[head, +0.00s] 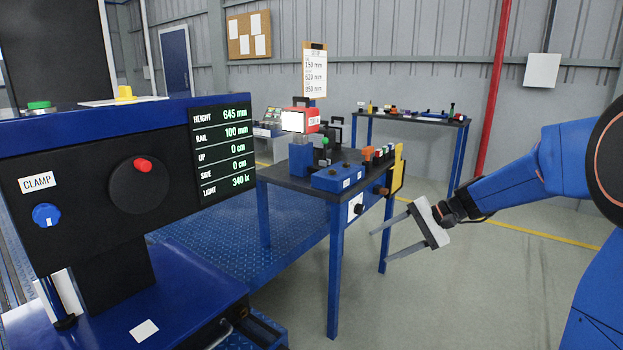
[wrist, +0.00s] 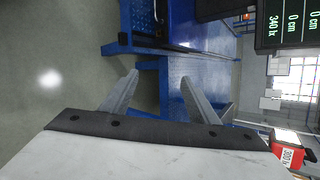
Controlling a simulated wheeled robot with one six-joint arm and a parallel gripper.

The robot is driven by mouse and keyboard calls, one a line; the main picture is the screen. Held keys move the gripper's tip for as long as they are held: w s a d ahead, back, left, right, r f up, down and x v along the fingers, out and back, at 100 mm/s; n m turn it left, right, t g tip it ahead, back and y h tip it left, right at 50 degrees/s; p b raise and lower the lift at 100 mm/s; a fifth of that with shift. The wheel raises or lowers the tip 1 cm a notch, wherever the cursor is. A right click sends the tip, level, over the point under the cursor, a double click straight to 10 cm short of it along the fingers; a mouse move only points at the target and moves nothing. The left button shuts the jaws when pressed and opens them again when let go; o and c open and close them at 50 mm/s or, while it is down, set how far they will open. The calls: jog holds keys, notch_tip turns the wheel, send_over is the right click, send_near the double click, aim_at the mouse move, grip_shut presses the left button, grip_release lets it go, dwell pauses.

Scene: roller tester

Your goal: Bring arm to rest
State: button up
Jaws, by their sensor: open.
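My arm (head: 530,178) reaches in from the right in the head view, over open floor. My gripper (head: 389,239) is at its end, to the right of the small blue table and pointing left. The two fingers are apart with nothing between them. In the wrist view my gripper (wrist: 153,87) also shows open and empty, with blue metalwork and grey floor beyond the fingertips.
A blue machine with a display (head: 223,150) and a red-knobbed dial (head: 138,185) fills the left. The small table (head: 335,240) holds a blue box (head: 338,177) and a red device (head: 307,119). A bench (head: 415,119) stands behind. Floor at right is clear.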

jog(key=s+d+f+n+h, duration=0.1)
jog(key=s+d+n+h, duration=0.1)
jog(key=s, duration=0.9)
jog(key=s+d+f+n+t+h, duration=0.1)
jog(key=s+d+n+h, duration=0.2)
jog(key=s, duration=0.8)
jog(key=s+d+f+n+t+h, duration=0.1)
jog(key=s+h, duration=0.4)
jog(key=s, duration=0.6)
jog(key=shift+s+d+n, duration=0.25)
jog(key=shift+d+n, duration=0.55)
jog(key=shift+d, duration=0.4)
